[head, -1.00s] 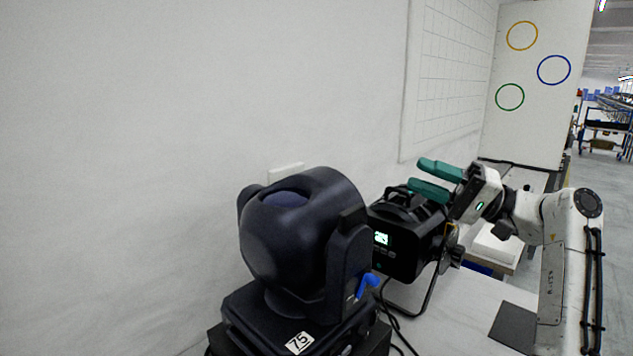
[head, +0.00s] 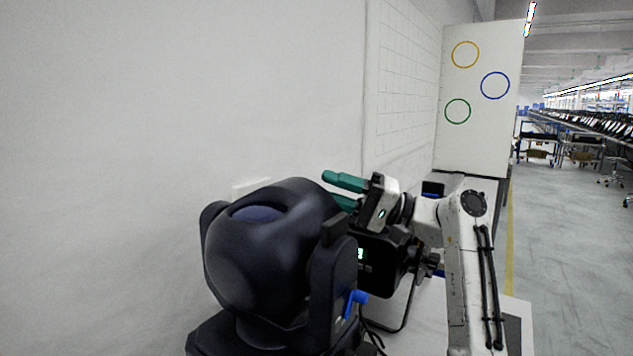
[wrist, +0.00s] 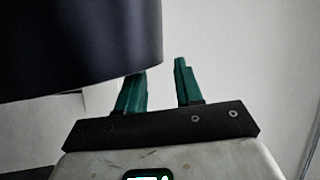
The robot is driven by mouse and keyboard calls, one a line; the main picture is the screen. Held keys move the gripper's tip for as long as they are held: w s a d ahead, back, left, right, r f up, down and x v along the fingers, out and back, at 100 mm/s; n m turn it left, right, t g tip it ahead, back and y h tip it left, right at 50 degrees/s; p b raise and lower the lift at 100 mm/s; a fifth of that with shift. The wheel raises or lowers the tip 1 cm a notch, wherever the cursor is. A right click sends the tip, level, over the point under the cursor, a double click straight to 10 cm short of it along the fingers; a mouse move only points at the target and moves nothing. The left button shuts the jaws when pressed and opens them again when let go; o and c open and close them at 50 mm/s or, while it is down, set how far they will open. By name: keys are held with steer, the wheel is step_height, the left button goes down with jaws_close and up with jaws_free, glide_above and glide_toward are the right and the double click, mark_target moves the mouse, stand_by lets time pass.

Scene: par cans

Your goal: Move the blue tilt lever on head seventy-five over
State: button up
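The dark moving head (head: 270,245) stands at the lower middle of the head view. The blue tilt lever (head: 356,299) sits low on the right-hand yoke arm and points up and right. My gripper (head: 333,188) is open, its two teal fingers apart with nothing visible between them. It is above and behind the lever, near the top of the moving head, which partly hides the lower finger. In the wrist view my gripper (wrist: 160,78) also shows open. A large dark curved body (wrist: 75,40), probably the moving head, covers its upper left. The lever is not visible there.
A cable runs beside the moving head. A white wall is behind; open floor lies right.

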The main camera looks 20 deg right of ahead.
mark_target(311, 182)
steer(key=shift+x, duration=1.65)
steer(key=shift+c, duration=0.5)
jaws_close()
steer(key=shift+f, duration=0.1)
